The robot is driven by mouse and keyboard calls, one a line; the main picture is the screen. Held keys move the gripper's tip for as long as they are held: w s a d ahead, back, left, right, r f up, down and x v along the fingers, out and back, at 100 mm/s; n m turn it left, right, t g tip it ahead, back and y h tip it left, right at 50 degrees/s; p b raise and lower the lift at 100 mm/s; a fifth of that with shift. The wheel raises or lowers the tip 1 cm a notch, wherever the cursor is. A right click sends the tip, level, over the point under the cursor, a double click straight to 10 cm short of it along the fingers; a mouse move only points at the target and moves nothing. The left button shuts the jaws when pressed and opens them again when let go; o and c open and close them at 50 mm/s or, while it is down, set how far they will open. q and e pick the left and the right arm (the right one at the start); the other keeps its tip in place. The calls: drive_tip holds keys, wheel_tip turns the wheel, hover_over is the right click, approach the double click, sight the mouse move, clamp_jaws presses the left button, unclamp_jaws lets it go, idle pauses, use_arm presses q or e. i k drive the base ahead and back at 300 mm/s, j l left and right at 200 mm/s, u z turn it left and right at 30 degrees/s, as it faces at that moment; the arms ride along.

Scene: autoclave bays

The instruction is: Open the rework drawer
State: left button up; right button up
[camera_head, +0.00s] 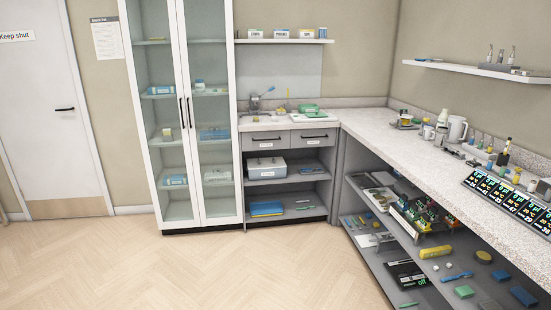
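Two grey drawers sit side by side under the back counter, the left drawer (259,141) and the right drawer (307,138). Each has a dark bar handle and a small white label below it. The label text is too small to read, so I cannot tell which one is the rework drawer. Both drawer fronts look shut and flush with the cabinet. Neither of my grippers shows in this view.
A glass-door cabinet (188,218) stands left of the drawers. Open shelves below the drawers hold a grey box (267,170) and a blue tray (266,209). A long speckled counter (409,155) runs along the right. The wooden floor (190,270) in front is clear.

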sight(307, 131)
drive_tip(key=i, duration=2.35)
